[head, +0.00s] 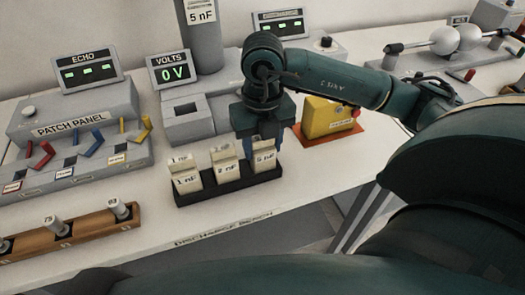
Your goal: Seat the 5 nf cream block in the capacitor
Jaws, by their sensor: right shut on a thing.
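The 5 nF cream block (264,161) stands upright at the right end of a black rack (230,187). My right gripper (262,146) reaches down from above and is shut on this block. Its fingers partly hide the block's top, and I cannot tell whether the block is lifted at all. The capacitor seems to be the grey unit (205,129) behind the rack, with a square opening (184,106) in its top and a grey column (200,45) labelled 5 nF. My left gripper is out of view.
The 1 nF block (186,181) and 2 nF block (226,170) share the rack. A VOLTS display (171,71) reads 0 V. A patch panel (79,117) stands left; a yellow box (328,116) sits right.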

